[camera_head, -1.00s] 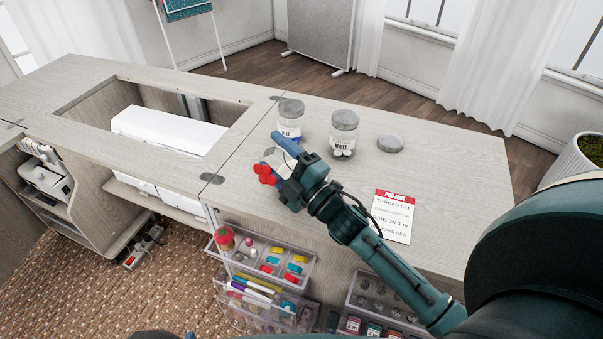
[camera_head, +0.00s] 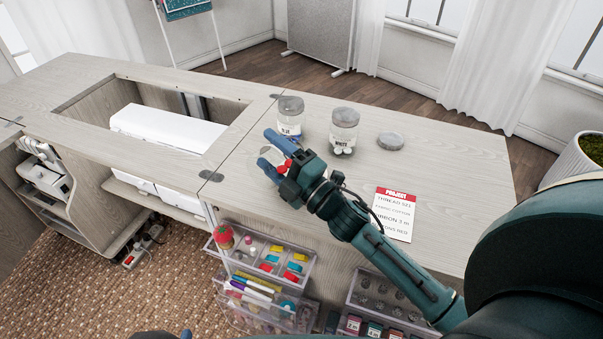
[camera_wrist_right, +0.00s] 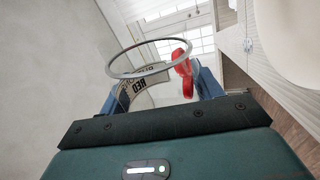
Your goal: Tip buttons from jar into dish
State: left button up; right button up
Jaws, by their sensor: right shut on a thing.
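My right gripper (camera_head: 272,150) is over the cabinet top, in front of the blue jar. It is shut on a clear jar, whose open rim (camera_wrist_right: 148,62) and label reading "RED" (camera_wrist_right: 138,87) show in the right wrist view. Red buttons (camera_head: 284,166) show at the gripper, and also at the jar's side in the right wrist view (camera_wrist_right: 185,70). The held jar is mostly hidden in the head view, so its exact tilt is unclear. I cannot make out the dish; the gripper may hide it. My left gripper is out of view.
The "BLUE" jar (camera_head: 290,107) and "WHITE" jar (camera_head: 344,128) stand behind the gripper, with a loose grey lid (camera_head: 390,141) to the right. A project card (camera_head: 393,215) lies in front. An open well with a white machine (camera_head: 165,128) is left. Drawers (camera_head: 262,262) stick out below.

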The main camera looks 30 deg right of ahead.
jog(key=shift+r, duration=0.15)
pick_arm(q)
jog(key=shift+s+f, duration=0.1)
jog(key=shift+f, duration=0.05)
pick_arm(e)
jog(key=shift+d+m, duration=0.1)
jog(key=shift+m, duration=0.2)
jog(key=shift+h, duration=0.3)
pick_arm(q)
jog(key=shift+p, duration=0.4)
pick_arm(e)
jog(key=shift+w+d+f+m, duration=0.15)
jog(key=shift+d+f+m, duration=0.2)
jog(key=shift+m, duration=0.55)
pick_arm(q)
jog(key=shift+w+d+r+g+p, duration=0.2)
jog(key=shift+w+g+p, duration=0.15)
jog(key=shift+p, duration=0.2)
pick_arm(e)
jog(key=shift+w+d+r+m+h, duration=0.15)
jog(key=shift+m+h, duration=0.25)
jog(key=shift+m, duration=0.3)
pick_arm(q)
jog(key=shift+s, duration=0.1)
